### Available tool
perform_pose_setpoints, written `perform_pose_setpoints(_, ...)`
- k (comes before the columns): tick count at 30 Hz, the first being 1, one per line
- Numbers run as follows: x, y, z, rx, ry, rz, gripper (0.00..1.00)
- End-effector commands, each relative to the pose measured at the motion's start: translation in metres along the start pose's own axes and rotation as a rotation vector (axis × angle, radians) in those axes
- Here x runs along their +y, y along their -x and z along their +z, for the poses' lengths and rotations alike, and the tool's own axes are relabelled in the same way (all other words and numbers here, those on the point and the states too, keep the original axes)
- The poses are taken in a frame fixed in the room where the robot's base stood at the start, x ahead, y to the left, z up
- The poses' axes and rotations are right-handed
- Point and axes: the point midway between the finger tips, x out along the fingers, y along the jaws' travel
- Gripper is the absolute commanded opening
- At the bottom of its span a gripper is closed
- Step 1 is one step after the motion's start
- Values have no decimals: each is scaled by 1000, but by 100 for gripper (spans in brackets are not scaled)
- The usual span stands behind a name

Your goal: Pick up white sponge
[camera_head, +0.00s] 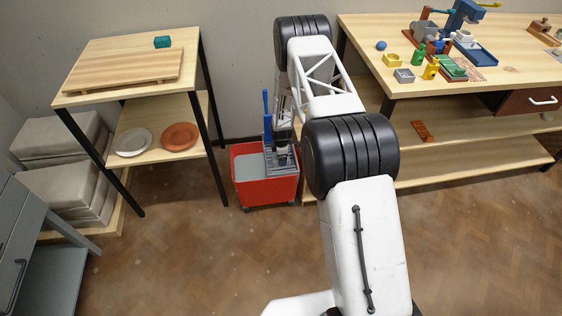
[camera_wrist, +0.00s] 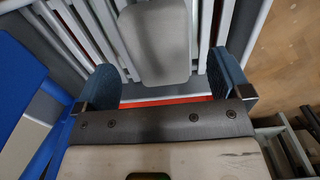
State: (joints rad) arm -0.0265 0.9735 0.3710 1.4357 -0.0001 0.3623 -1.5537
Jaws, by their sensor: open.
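The white sponge (camera_wrist: 155,42), a pale greyish block with rounded corners, lies on a grey slatted rack (camera_wrist: 208,40) in the wrist view. My gripper (camera_wrist: 162,80) is open. Its two blue fingertips stand to the left and right of the sponge's near end, with gaps on both sides, and neither seems to touch it. In the head view the rack sits on the red bucket cart (camera_head: 268,192), and I cannot make out the sponge there.
A blue upright handle (camera_head: 267,112) rises at the rack's left side. A wooden shelf table (camera_head: 110,60) with a board and plates stands to the left. A wooden workbench (camera_head: 440,85) with tools and small blocks stands to the right. Open floor lies in front of the cart.

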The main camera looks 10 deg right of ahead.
Motion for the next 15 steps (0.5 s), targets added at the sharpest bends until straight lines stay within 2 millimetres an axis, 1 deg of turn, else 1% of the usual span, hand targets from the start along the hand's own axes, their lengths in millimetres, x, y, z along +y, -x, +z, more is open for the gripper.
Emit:
perform_pose_setpoints(1, 0, -6, 0, 0, 0, -1, 96)
perform_pose_setpoints(7, 0, -23, 0, 0, 0, 0, 96)
perform_pose_setpoints(15, 1, -32, 0, 0, 0, 2, 96)
